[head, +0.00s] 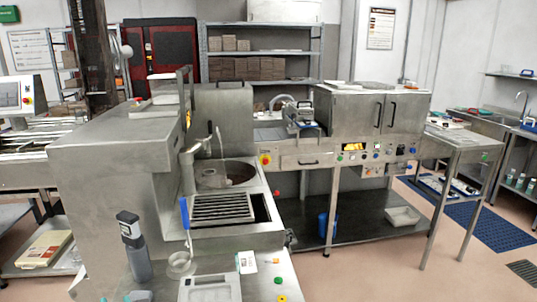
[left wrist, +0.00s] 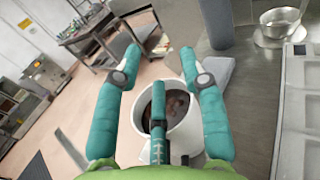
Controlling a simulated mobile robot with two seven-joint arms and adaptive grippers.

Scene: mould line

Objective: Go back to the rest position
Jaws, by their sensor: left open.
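My left gripper (left wrist: 159,62) shows in the left wrist view, its teal fingers spread open with nothing between them. Beyond and below the fingers is a round white pot (left wrist: 184,137) with something brown inside. The gripper partly hides the pot, and I cannot tell whether they touch. Neither gripper shows in the head view.
In the head view, a machine has a round basin (head: 225,174) and a grate (head: 222,208). A dark bottle (head: 134,246), a blue-handled tool (head: 185,216) and a grey tray (head: 209,288) are in front. Open floor (head: 372,270) lies at right.

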